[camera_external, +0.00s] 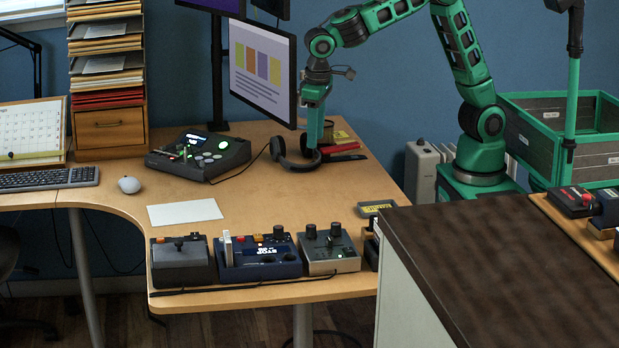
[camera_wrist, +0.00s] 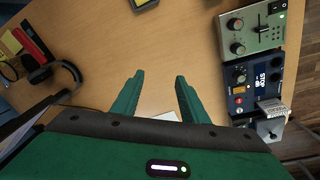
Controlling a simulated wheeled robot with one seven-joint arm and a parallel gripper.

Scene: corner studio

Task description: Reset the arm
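My green arm (camera_external: 464,50) rises from its base at the right and bends over to the desk. My gripper (camera_external: 314,140) points down over the back right of the desk, close to the black headphones (camera_external: 295,155) in the picture. The headphones (camera_wrist: 65,75) lie left of the fingers in that view. Whether the fingertips touch the desk I cannot tell.
A monitor (camera_external: 262,72) stands just left of my gripper. Control boxes (camera_external: 258,256) line the desk's front edge. A console (camera_external: 200,153), white paper (camera_external: 185,212) and mouse (camera_external: 129,184) lie further left. A dark-topped counter (camera_external: 510,265) stands in front. The middle desk (camera_external: 270,205) is clear.

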